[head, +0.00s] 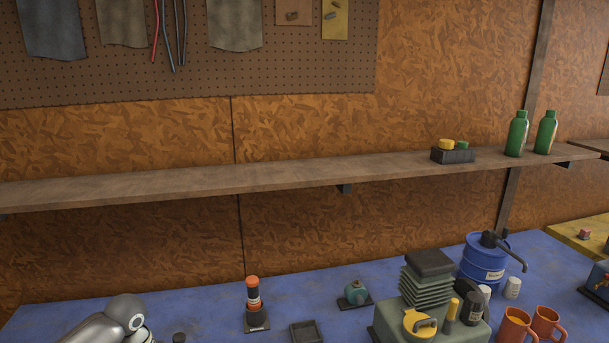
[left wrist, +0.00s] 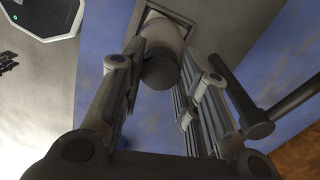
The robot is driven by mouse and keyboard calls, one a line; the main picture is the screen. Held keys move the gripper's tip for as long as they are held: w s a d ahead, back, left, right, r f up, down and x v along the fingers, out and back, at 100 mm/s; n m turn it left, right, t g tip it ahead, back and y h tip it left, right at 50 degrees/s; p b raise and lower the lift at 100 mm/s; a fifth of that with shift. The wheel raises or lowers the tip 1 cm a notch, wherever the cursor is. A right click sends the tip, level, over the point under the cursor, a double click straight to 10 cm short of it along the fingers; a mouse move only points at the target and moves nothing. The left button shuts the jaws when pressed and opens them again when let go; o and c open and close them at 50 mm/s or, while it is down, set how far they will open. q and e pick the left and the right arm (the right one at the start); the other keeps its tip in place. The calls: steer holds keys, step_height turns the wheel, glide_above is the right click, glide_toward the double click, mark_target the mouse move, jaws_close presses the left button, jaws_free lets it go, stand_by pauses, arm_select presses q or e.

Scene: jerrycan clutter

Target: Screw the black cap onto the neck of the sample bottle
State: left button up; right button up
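In the left wrist view a pale upright cylinder with a darker grey near end (left wrist: 160,68) stands between the fingers of my left gripper (left wrist: 161,55), over a dark square holder (left wrist: 181,23). It looks like the sample bottle, but whether its grey end is a neck or a cap is unclear. The fingers lie close along both sides; contact cannot be made out. In the head view my left arm enters at the bottom left and its gripper is below the frame. I cannot single out the black cap with certainty. My right gripper is out of view.
On the blue table stand an orange-topped black bottle (head: 253,293), a shallow dark tray (head: 306,332), a teal item (head: 356,293), a green-grey machine (head: 429,290), a blue drum (head: 484,262) and orange mugs (head: 514,325). A wooden shelf (head: 250,178) runs above.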

arm_select(q)
steer(key=m+b, duration=0.1)
steer(key=m, duration=0.1)
steer(key=shift+f+m, duration=0.1)
steer(key=shift+m, duration=0.2)
steer(key=shift+c, duration=0.4)
steer(key=shift+m+b, duration=0.3)
steer(key=shift+m, duration=0.9)
steer(key=m+b, duration=0.1)
steer(key=m, duration=0.2)
steer(key=shift+m+b, duration=0.35)
steer(key=shift+m, duration=0.75)
steer(key=shift+m+b, duration=0.6)
steer(key=shift+m, duration=0.6)
steer(key=shift+m+b, duration=0.3)
steer(key=shift+m, duration=1)
